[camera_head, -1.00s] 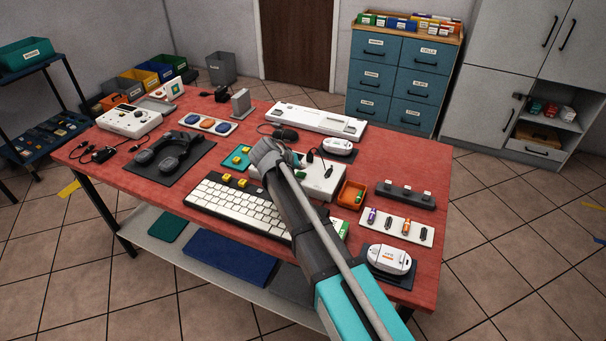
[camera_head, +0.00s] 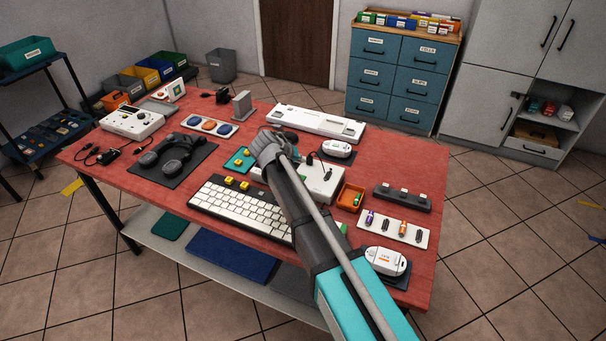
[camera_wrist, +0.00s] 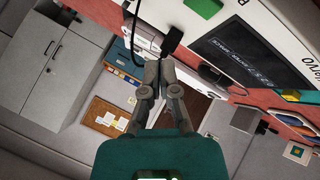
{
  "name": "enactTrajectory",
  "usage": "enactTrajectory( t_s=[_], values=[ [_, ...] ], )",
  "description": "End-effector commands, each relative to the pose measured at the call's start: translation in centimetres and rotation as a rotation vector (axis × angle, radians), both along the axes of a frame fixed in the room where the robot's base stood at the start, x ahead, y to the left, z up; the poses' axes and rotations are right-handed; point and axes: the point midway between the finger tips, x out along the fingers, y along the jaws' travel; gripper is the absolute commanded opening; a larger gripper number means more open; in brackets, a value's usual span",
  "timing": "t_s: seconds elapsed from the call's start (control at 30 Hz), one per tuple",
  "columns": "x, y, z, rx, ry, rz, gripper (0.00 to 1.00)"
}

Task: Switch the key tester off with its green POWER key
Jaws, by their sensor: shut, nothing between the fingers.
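A white box (camera_head: 322,184), which seems to be the key tester, stands mid-table, partly hidden behind my arm. In the wrist view the same box shows a dark screen (camera_wrist: 245,58) with light text, and a green key (camera_wrist: 203,7) at the top edge. Any label on that key cannot be read. My gripper (camera_wrist: 160,64) is shut and empty, its tips in front of the box's edge near a black plug (camera_wrist: 173,38). I cannot tell whether they touch. In the head view my gripper (camera_head: 266,142) is over the box's far left side, its fingertips mostly hidden.
A keyboard (camera_head: 240,206) lies in front, with yellow keycaps near a teal pad (camera_head: 237,160). An orange tray (camera_head: 350,197), a strip of small parts (camera_head: 394,228) and white devices (camera_head: 385,260) stand right. A long white unit (camera_head: 315,123) lies behind.

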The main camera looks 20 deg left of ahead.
Motion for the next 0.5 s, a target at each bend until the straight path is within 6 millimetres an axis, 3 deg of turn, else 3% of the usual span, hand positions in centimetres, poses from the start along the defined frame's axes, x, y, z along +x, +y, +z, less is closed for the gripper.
enactTrajectory(
  t_s=[0.2, 0.5],
  values=[
    [-0.01, 0.01, 1.50, 0.000, 0.000, 0.000, 0.00],
    [-0.01, 0.01, 1.46, 0.000, 0.000, 0.000, 0.00]
  ],
)
